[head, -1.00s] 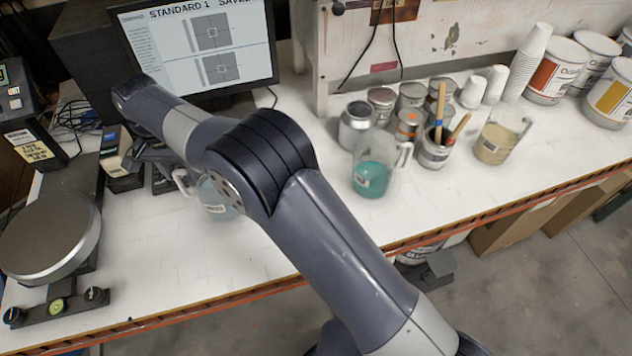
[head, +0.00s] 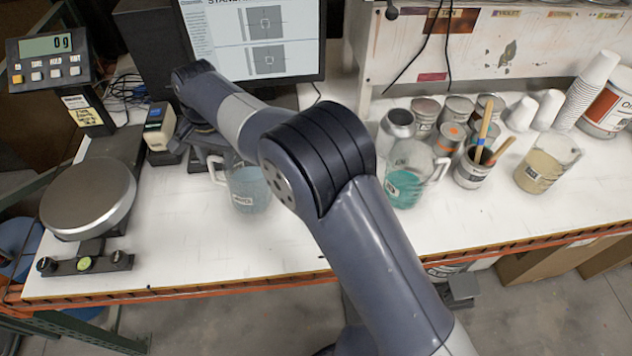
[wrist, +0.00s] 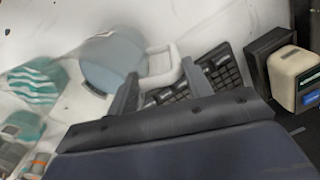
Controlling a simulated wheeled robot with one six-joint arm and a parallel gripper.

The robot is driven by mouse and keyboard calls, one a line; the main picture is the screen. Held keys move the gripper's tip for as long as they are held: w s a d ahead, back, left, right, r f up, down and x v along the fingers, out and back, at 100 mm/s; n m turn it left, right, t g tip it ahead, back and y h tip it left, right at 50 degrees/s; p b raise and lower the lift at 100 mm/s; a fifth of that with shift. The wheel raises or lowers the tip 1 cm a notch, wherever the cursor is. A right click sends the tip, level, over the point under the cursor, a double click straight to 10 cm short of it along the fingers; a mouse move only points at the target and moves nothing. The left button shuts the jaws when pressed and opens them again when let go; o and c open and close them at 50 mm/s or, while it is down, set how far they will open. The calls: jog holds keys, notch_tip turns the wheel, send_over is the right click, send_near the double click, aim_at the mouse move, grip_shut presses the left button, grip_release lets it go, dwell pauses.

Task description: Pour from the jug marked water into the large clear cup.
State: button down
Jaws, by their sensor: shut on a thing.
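The jug with pale blue contents (head: 250,189) has a white label too small to read surely. It looks upright over the white bench, left of my arm's elbow, which hides part of it. I cannot tell if its base touches the bench. My gripper (wrist: 160,86) is shut on the jug's white handle (wrist: 163,68); the jug's body (wrist: 112,62) shows beyond the fingers in the wrist view. I cannot pick out a large clear cup in either view.
A round scale (head: 88,197) reading 0 g stands left. A teal jug (head: 404,188), several cans, a brush pot (head: 470,172) and a tan jug (head: 546,165) stand right. Stacked white cups (head: 588,88) are behind. The bench front (head: 200,268) is clear.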

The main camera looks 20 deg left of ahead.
jog(key=w+d+r+g+y, duration=0.1)
jog(key=d+r+y, duration=0.6)
jog(key=d+r, duration=0.1)
jog(key=shift+w+d, duration=0.15)
jog(key=shift+w, duration=0.05)
dwell(0.4)
jog(key=shift+w+d+r+y+b, duration=0.2)
jog(key=shift+d+r+y+b, duration=1.1)
jog(key=shift+b, duration=1.95)
dwell(2.6)
